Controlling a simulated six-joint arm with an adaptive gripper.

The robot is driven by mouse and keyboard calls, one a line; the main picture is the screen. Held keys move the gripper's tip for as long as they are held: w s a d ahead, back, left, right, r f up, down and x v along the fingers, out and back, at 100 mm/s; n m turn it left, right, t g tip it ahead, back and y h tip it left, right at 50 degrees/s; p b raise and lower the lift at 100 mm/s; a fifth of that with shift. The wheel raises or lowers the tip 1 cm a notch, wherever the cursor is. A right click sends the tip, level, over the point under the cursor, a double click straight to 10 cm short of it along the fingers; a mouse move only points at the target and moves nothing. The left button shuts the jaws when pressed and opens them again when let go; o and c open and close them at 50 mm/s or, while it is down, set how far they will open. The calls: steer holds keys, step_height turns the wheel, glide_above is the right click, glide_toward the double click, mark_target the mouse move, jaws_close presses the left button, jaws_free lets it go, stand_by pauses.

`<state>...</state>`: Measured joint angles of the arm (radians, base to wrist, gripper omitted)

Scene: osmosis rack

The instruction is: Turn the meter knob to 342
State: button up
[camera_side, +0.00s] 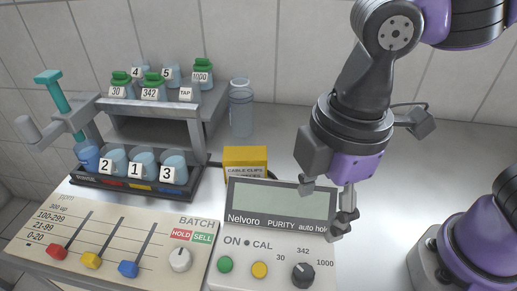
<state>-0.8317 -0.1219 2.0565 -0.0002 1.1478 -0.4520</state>
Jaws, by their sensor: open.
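The purity meter (232,243) stands at the front, with a blank grey-green display (285,205). Its black knob (303,275) is at the lower right of its face, below the printed marks 30, 342 and 1000. Which mark the knob points to is too small to tell surely. My gripper (328,208) is open and empty, above the meter's right side. Its fingers are above and to the right of the knob, apart from it. One finger covers part of the display's right edge and the end of the "auto hold" label.
A yellow cable-clip box (245,160) stands behind the meter. A bottle rack (150,115) is at the left.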

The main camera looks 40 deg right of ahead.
mark_target(305, 271)
steer(key=f, duration=0.3)
steer(key=s+a+f+n, duration=0.1)
steer(key=f, duration=0.3)
steer(key=a+f+n, duration=0.1)
steer(key=f, duration=0.3)
steer(key=shift+s+a, duration=0.2)
steer(key=shift+s, duration=0.2)
jaws_close()
